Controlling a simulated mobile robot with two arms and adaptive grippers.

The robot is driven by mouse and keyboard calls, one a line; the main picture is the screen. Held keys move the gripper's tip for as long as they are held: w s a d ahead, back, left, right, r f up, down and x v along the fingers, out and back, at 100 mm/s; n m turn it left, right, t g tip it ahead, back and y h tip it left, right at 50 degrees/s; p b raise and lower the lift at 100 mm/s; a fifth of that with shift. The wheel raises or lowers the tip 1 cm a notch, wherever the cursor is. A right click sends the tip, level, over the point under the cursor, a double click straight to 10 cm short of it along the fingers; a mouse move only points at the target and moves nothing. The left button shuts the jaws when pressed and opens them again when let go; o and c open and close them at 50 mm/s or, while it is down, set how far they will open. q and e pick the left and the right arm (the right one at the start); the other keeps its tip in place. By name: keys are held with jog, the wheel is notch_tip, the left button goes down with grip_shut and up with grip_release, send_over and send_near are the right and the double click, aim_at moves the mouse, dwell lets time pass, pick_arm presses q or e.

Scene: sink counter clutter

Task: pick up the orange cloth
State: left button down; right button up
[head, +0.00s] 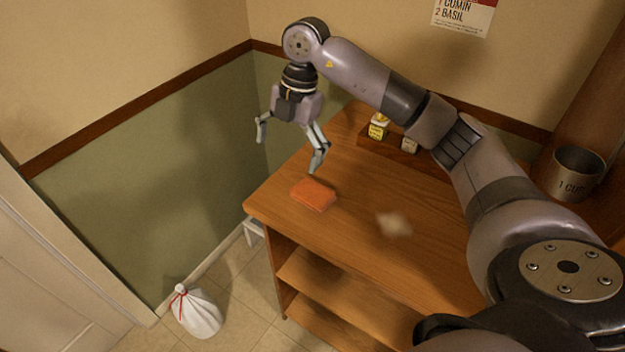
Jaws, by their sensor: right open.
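The orange cloth (313,194) lies folded flat on the wooden counter (352,250), near its left front edge. My right gripper (287,158) is open and empty, pointing down above and slightly behind the cloth. Its right fingertip shows just above the cloth's far edge in the picture; its left finger hangs out to the left, against the green wall. I cannot tell the exact height of the fingertips over the counter. My left gripper is not in view.
A small wooden rack (392,141) with spice jars (378,127) stands at the back. A metal cup (574,174) is far right. A white bag (196,312) sits on the floor.

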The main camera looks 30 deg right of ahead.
jog(key=d+r+m+h, duration=0.2)
jog(key=d+r, duration=0.1)
jog(key=d, duration=0.2)
jog(key=p, duration=0.3)
send_over(313, 190)
notch_tip(313, 190, down, 11)
jog(key=shift+f, duration=0.15)
notch_tip(313, 190, down, 5)
jog(key=p, duration=0.3)
jog(key=shift+s+f, duration=0.1)
jog(key=shift+f, duration=0.35)
jog(key=shift+c, duration=0.4)
jog(key=c, duration=0.9)
